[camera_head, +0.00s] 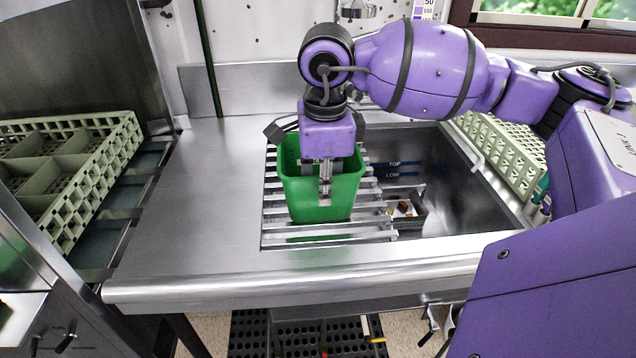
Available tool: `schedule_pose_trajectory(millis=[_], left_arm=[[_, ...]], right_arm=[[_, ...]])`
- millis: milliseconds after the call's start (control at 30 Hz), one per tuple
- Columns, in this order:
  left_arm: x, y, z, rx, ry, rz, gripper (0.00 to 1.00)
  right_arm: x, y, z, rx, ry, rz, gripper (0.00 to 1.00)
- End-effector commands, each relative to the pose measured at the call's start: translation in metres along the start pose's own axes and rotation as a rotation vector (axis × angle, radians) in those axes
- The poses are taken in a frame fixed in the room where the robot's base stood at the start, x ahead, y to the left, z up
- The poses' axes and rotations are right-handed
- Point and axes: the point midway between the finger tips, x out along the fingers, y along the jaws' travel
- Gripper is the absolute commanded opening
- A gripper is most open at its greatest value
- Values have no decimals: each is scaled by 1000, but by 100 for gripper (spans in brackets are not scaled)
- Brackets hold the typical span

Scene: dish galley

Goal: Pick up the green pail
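The green pail (297,197) stands upright on the slatted metal rack at the left part of the sink. My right gripper (325,187) points down over the pail from above. Its metal fingers overlap the pail's front wall near the rim, and a finger shows in front of that wall. The gripper body hides much of the pail's opening and back rim. I cannot tell whether the fingers are closed on the wall or apart. My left gripper is not in view.
The slatted rack (290,230) covers the left of the sink; the open basin (455,200) lies to its right, with a small strainer box (405,208) below. Pale green dish racks stand at left (100,160) and right (500,150). The steel counter (195,200) left of the pail is bare.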

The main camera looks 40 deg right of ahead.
Motion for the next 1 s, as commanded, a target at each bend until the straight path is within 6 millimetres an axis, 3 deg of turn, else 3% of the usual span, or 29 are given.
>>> schedule_pose_trajectory(millis=[200, 333, 567, 767, 1000], left_arm=[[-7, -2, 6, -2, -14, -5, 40], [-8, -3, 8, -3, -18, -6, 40], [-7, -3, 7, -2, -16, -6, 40], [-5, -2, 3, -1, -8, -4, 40], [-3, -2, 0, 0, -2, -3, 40]], right_arm=[[33, -3, 0, 1, 0, 3, 24], [44, -3, 0, 1, -1, 2, 24], [46, -3, 0, 0, -2, 2, 24], [46, -3, 0, 0, -2, 2, 0], [45, -3, 0, 0, -2, 1, 0]])
